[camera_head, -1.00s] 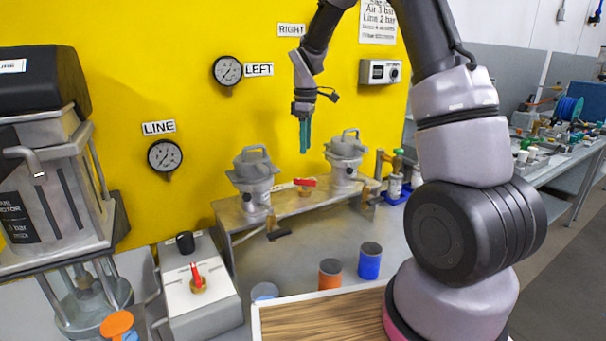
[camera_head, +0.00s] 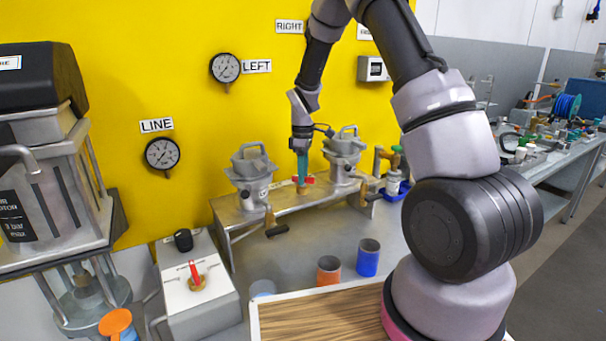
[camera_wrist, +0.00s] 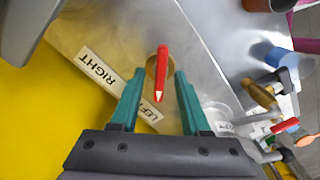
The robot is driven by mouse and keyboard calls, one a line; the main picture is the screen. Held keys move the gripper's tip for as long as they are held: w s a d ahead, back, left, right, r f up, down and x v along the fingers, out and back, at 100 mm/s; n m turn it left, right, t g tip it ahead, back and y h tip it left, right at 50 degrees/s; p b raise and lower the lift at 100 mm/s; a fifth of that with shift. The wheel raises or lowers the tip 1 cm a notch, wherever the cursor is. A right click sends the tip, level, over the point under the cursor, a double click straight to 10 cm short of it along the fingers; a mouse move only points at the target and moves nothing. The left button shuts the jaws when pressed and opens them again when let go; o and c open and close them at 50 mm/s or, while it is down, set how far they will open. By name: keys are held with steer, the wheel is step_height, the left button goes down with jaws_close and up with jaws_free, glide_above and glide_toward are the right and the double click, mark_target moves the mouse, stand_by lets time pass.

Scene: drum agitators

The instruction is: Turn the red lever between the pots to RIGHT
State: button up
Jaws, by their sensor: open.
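The red lever (camera_head: 310,180) sits on a brass valve on the grey shelf between the two pots. In the head view, my gripper (camera_head: 302,177) hangs over it and its teal fingers hide the lever's middle. In the wrist view, the red lever (camera_wrist: 161,72) lies between the open teal fingertips of my gripper (camera_wrist: 159,76), with a gap on each side. Its pale tip points towards the gripper body. A RIGHT label (camera_wrist: 97,68) and a partly hidden LEFT label (camera_wrist: 149,111) lie on the shelf. The left pot (camera_head: 251,175) and right pot (camera_head: 344,160) flank the lever.
A second red lever (camera_head: 195,275) stands on a white box at the left front. An orange cup (camera_head: 329,270) and a blue cup (camera_head: 368,258) stand before the shelf. The yellow wall (camera_head: 150,80) is close behind. The bench between cups and shelf is clear.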

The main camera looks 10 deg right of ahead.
jaws_close()
steer(key=m, duration=0.4)
steer(key=shift+m, duration=0.3)
steer(key=m, duration=0.4)
steer(key=shift+m, duration=0.3)
steer(key=m, duration=0.4)
steer(key=shift+m, duration=2.4)
